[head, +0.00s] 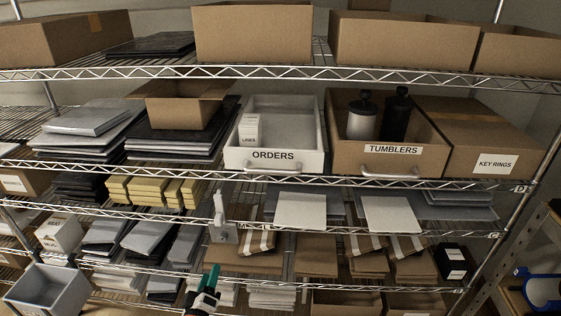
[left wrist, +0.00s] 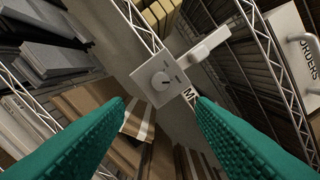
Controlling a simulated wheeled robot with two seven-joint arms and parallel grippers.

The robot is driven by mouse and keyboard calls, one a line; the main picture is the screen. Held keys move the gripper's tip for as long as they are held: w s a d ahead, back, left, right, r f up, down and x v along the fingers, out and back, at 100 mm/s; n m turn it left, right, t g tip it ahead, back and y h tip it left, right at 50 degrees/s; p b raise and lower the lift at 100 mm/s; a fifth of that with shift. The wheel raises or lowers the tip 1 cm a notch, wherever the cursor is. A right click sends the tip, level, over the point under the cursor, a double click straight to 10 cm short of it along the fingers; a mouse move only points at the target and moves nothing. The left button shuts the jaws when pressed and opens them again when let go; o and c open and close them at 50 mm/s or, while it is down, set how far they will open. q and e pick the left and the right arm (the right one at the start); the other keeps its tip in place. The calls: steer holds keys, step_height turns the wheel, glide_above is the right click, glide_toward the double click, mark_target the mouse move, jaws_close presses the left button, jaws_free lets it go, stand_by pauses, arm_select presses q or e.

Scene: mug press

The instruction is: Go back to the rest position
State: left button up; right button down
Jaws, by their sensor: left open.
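My left gripper (head: 207,287) shows low in the middle of the head view, in front of the lower shelves. Its two green fingers fill the sides of the left wrist view (left wrist: 160,105), spread apart with nothing between them. Beyond the fingertips is a light grey control box with a dial (left wrist: 162,80) and a lever handle (left wrist: 207,46). In the head view this box (head: 223,234) is at the shelf front, its lever (head: 219,207) pointing up. The gripper is apart from it. My right gripper is in neither view.
Wire shelves (head: 280,184) span the view. On one stand the ORDERS tray (head: 274,159), the TUMBLERS box (head: 395,152) with two tumblers, and the KEY RINGS box (head: 495,163). Yellow stacks (head: 150,190) lie below. A grey bin (head: 48,290) is at lower left.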

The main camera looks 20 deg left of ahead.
arm_select(q)
steer(key=s+d+f+m+g+h, duration=0.1)
steer(key=s+d+f+m+g, duration=0.3)
steer(key=f, duration=0.5)
steer(key=s+d+f+m+g+h, duration=0.1)
steer(key=s+f+m+h, duration=0.1)
steer(key=s+f, duration=0.55)
steer(key=s+d+f+m+g+h, duration=0.1)
steer(key=s+d+f+m+g, duration=0.25)
steer(key=f, duration=0.65)
steer(key=s+d+f+m+g, duration=0.1)
steer(key=s+f+m+g, duration=0.2)
steer(key=s, duration=1)
steer(key=s+d+f+m+g, duration=0.1)
steer(key=s+f+m+g, duration=0.2)
steer(key=s+f+g, duration=0.2)
steer(key=s+f, duration=0.3)
steer(key=s, duration=0.4)
steer(key=shift+s+d+f, duration=0.3)
steer(key=shift+s+f, duration=0.1)
